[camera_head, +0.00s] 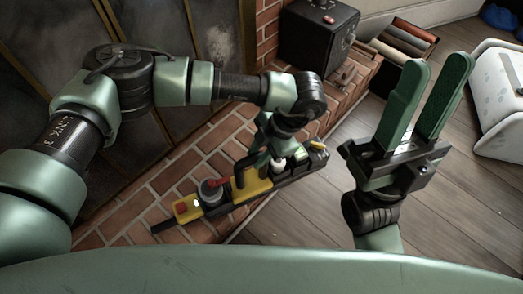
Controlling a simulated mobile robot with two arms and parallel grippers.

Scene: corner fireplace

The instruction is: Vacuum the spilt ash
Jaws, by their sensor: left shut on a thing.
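A long black-and-yellow handheld vacuum (246,186) lies across the brick hearth, near its front edge. It has a red button at its lower left end and a dark flat piece beyond it. My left gripper (268,156) reaches down from above and is shut on the vacuum around its middle; the fingertips are partly hidden. I cannot tell whether the vacuum is lifted clear of the bricks. My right gripper (428,98) is open and empty, its green fingers pointing up over the wood floor. I cannot make out any spilt ash.
The brick hearth (160,196) runs diagonally, with dark fireplace panels behind it. A black box (316,40) stands on its far end. The wood floor (300,225) between is clear.

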